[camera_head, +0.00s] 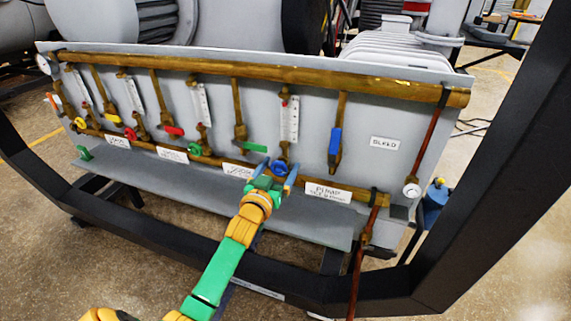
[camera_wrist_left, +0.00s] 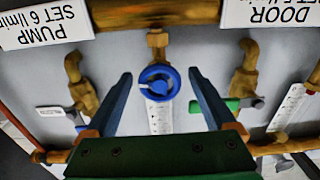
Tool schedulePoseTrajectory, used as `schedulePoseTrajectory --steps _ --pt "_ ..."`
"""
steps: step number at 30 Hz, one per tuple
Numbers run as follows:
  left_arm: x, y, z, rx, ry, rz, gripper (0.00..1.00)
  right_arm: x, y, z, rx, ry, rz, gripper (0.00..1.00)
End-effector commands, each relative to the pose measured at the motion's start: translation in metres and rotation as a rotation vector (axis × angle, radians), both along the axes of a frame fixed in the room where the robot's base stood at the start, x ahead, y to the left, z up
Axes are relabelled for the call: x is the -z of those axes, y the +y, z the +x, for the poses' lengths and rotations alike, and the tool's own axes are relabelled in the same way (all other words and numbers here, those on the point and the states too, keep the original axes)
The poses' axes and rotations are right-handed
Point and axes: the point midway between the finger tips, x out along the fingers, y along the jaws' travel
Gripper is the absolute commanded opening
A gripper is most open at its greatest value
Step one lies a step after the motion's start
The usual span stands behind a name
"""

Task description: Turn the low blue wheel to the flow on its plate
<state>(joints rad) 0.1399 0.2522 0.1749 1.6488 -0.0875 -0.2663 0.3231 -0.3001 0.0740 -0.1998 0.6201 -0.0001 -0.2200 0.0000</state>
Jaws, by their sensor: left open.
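The low blue wheel (camera_head: 279,168) sits at the foot of a white-scaled flow tube (camera_head: 290,118) on the grey panel. In the left wrist view, which is upside down, the blue wheel (camera_wrist_left: 160,82) lies between the spread fingers of my left gripper (camera_wrist_left: 160,73). Gaps show on both sides of the wheel. In the head view my left gripper (camera_head: 268,180) partly covers the wheel. The PUMP plate (camera_head: 328,192) is to the wheel's right; it reads "SET 6 l/min" in the wrist view (camera_wrist_left: 45,25). The scale reading is too small to tell.
The DOOR plate (camera_head: 240,171) is left of the wheel. Green (camera_head: 194,149), red (camera_head: 130,133) and yellow (camera_head: 80,122) wheels line the lower pipe. A blue lever (camera_head: 335,141) hangs to the right. A grey shelf (camera_head: 220,204) and black frame bar (camera_head: 270,284) lie below.

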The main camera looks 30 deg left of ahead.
Motion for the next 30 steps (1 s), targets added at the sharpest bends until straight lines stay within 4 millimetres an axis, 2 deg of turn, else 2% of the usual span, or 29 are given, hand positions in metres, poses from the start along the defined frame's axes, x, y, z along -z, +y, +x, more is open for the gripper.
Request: schedulePoseTrajectory --steps 3,6,15,24,25,30 --pt "0.001 0.004 0.017 -0.001 0.001 0.000 0.89 0.004 0.000 0.000 0.000 0.000 0.000 0.00" --pt "0.001 0.006 0.026 0.000 0.001 0.001 0.89 0.005 0.000 0.000 -0.001 0.000 0.000 0.00" --pt "0.001 0.007 0.029 0.000 0.003 0.000 0.89 0.004 -0.003 0.000 -0.003 0.000 -0.005 0.00" --pt "0.001 0.007 0.029 0.000 0.004 0.000 0.08 0.004 -0.004 0.000 -0.002 0.000 -0.008 0.00" --pt "0.001 0.007 0.029 0.000 0.004 0.000 0.04 0.004 -0.004 0.000 -0.002 0.000 -0.008 0.00" --pt "0.001 0.007 0.029 0.000 0.007 0.012 0.04 0.004 -0.004 0.000 -0.002 0.000 -0.008 0.00"
